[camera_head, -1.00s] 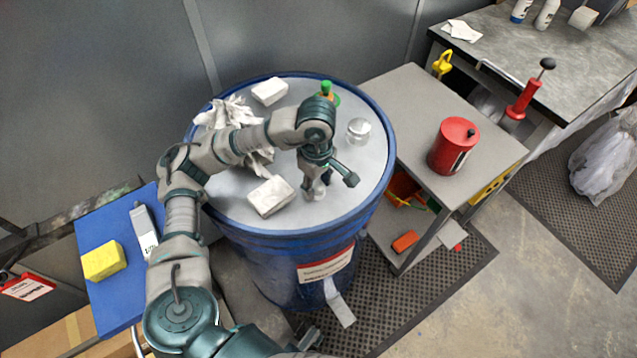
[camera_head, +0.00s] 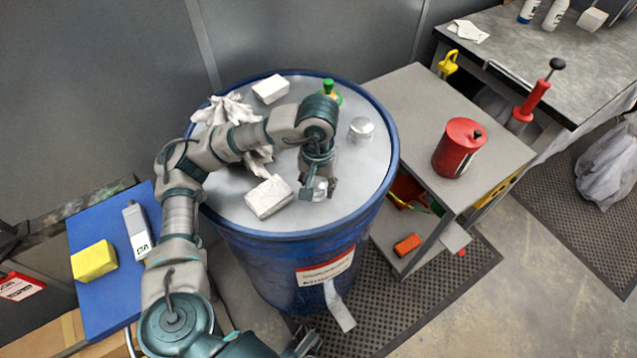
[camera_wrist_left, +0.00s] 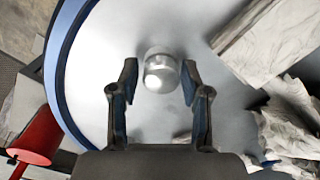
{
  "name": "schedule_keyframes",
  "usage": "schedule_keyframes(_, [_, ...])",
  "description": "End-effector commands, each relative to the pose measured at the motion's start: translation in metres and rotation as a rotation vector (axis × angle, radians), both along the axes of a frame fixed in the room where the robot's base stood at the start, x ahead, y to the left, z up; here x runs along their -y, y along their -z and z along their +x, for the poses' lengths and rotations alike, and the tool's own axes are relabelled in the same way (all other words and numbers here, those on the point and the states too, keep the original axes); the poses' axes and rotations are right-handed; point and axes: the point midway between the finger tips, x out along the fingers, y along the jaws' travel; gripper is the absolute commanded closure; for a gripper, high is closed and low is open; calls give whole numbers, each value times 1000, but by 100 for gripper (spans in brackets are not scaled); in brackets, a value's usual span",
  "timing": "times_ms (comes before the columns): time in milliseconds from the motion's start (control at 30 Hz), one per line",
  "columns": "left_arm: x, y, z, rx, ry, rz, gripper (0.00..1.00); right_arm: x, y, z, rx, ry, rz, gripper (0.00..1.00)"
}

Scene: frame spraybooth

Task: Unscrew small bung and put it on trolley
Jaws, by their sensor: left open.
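The small bung (camera_head: 320,187) is a shiny silver cap on the drum lid, near the lid's front. It also shows in the left wrist view (camera_wrist_left: 161,72). My left gripper (camera_head: 319,192) is over it, with one finger on each side. In the left wrist view my left gripper (camera_wrist_left: 158,82) is open, with visible gaps between its fingers and the bung. The bung's thread is hidden. A grey-topped trolley (camera_head: 410,95) stands right of the drum.
The blue drum's lid (camera_head: 230,205) also holds white blocks (camera_head: 268,197), crumpled gloves (camera_head: 225,110), a green-capped bottle (camera_head: 328,88) and another silver cap (camera_head: 361,130). A red can (camera_head: 459,148) stands on the trolley; its top is clear behind the can.

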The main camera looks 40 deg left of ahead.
Motion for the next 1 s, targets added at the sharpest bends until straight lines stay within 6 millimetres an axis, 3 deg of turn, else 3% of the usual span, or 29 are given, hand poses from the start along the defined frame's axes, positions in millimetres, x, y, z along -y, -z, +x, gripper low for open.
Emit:
schedule_keyframes(33, [0,6,1,-3,50,0,53,-12,5,-14,-24,-3,13,100])
schedule_keyframes(300, [1,5,0,-1,355,-2,53,-12,8,-19,-32,-3,14,100])
schedule_keyframes(467, [1,3,-1,0,362,-1,53,-12,7,-19,-30,-3,13,100])
schedule_keyframes(500, [1,2,-1,0,362,-1,50,-12,7,-18,-29,-3,13,100])
schedule_keyframes(600, [1,2,-1,2,361,-2,25,-12,6,-18,-29,-3,13,100])
schedule_keyframes(633, [1,1,-1,2,360,-2,23,-12,6,-18,-29,-3,13,100])
schedule_keyframes(1000, [1,-2,0,3,359,-1,23,-13,6,-16,-26,-3,14,100])
